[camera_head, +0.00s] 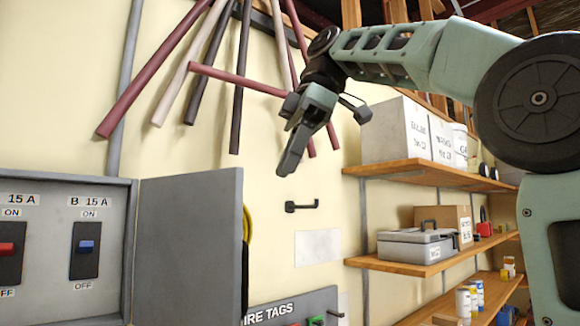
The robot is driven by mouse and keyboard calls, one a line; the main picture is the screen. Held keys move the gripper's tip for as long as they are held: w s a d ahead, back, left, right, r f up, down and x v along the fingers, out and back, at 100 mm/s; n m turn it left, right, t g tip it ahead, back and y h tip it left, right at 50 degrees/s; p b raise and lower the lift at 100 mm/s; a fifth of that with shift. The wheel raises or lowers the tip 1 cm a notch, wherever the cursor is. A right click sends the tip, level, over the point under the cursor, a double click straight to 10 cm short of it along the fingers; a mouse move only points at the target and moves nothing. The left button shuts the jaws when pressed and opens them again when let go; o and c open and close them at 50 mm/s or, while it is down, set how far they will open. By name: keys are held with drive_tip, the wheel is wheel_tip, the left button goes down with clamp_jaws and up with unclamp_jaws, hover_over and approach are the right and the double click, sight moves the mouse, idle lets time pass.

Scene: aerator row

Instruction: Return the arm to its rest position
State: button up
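My arm (400,55) reaches in from the right, raised in front of the wall, and bends down at the wrist. My gripper (292,160) hangs from it near the middle of the picture, fingers pointing down and slightly left. A dark red rod (235,79) runs from the left to the gripper's side. I cannot tell whether it touches the gripper or lies behind it. Below the fingertips is a small dark wall hook (302,206), with nothing on it.
Several long rods (155,68) fan down the wall at upper left. A grey breaker panel (60,199) with its door (188,245) open is at lower left. Wooden shelves (428,175) hold white boxes (393,130) and a grey case (415,248) at right. A tag board (290,306) is below.

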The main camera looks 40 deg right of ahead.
idle(0.3)
drive_tip(key=w+d+f+m+h, duration=0.1)
drive_tip(key=w+f+m, duration=0.15)
drive_tip(key=f, duration=0.75)
drive_tip(key=w+d+f+m+h, duration=0.15)
drive_tip(key=f+m, duration=0.25)
drive_tip(key=f, duration=0.6)
drive_tip(key=w+d+f+m+h, duration=0.1)
drive_tip(key=w+f+m, duration=0.25)
drive_tip(key=f, duration=0.75)
drive_tip(key=s+d+f+m+t, duration=0.1)
drive_tip(key=s+f+m, duration=0.1)
drive_tip(key=s+f, duration=0.45)
drive_tip(key=s+f+m, duration=0.2)
drive_tip(key=s+f, duration=0.1)
drive_tip(key=f, duration=0.7)
drive_tip(key=s+a+f+n+g+b, duration=0.1)
drive_tip(key=s+a+f+n+b, duration=0.3)
drive_tip(key=a+f+b, duration=0.5)
drive_tip(key=s+a+f+n+g+b, duration=0.1)
drive_tip(key=s+a+f+n+b, duration=0.2)
drive_tip(key=s+a+f+b, duration=0.6)
drive_tip(key=f+b, duration=0.1)
drive_tip(key=b, duration=0.2)
drive_tip(key=shift+s+n+g, duration=0.2)
drive_tip(key=shift+n+g, duration=0.1)
drive_tip(key=shift+n, duration=0.1)
